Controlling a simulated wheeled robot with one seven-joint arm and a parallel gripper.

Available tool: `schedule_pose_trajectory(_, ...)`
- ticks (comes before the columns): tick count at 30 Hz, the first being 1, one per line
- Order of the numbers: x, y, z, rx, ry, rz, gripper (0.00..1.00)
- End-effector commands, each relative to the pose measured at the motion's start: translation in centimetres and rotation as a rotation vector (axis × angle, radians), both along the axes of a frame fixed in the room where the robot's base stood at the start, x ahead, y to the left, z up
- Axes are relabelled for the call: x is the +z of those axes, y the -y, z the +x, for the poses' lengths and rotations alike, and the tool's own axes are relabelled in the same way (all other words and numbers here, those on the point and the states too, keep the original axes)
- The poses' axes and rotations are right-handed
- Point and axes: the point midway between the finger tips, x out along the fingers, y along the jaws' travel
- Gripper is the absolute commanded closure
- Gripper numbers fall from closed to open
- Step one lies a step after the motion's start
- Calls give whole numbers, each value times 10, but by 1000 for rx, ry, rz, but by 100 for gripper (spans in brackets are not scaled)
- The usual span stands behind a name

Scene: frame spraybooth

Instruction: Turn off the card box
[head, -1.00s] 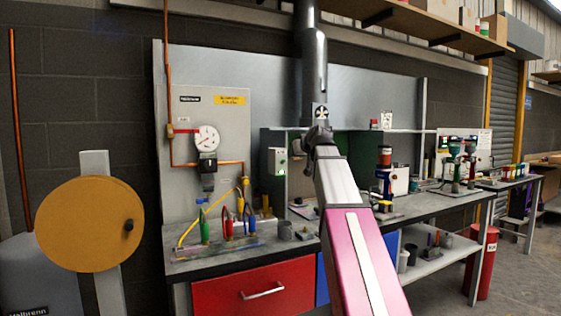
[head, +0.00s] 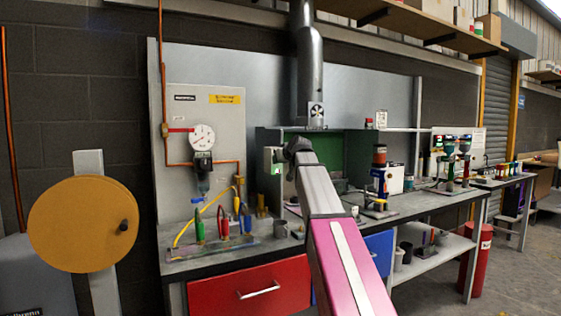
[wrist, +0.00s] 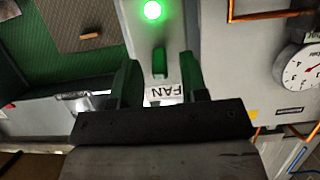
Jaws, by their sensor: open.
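A pale switch box (head: 272,164) is on the left side of the green-lined booth (head: 349,150). In the wrist view the box face (wrist: 171,28) has a glowing green lamp (wrist: 153,10), a small dark green lever (wrist: 159,62) and a label (wrist: 165,92) reading FAN. I see no label saying card box. My gripper (wrist: 160,72) is open, with one finger on each side of the lever; I cannot tell whether either touches it. In the head view my gripper (head: 284,156) is at the box and partly covers it.
A pressure gauge (head: 202,137) and copper pipes are on the panel left of the box. Below it, the bench holds coloured bottles with a yellow hose (head: 184,230). A silver duct (head: 311,75) rises above the booth. A round orange disc (head: 80,225) stands at the left.

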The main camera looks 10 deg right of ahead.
Motion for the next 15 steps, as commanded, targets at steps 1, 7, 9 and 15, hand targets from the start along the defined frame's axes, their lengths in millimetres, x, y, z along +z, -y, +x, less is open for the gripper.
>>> schedule_pose_trajectory(1, 0, 0, 0, 0, 0, 0, 60)
schedule_pose_trajectory(7, 0, 0, 0, 0, 0, 0, 79)
schedule_pose_trajectory(9, 0, 0, 0, 0, 0, 0, 100)
schedule_pose_trajectory(15, 0, 0, -1, 0, 2, 1, 100)
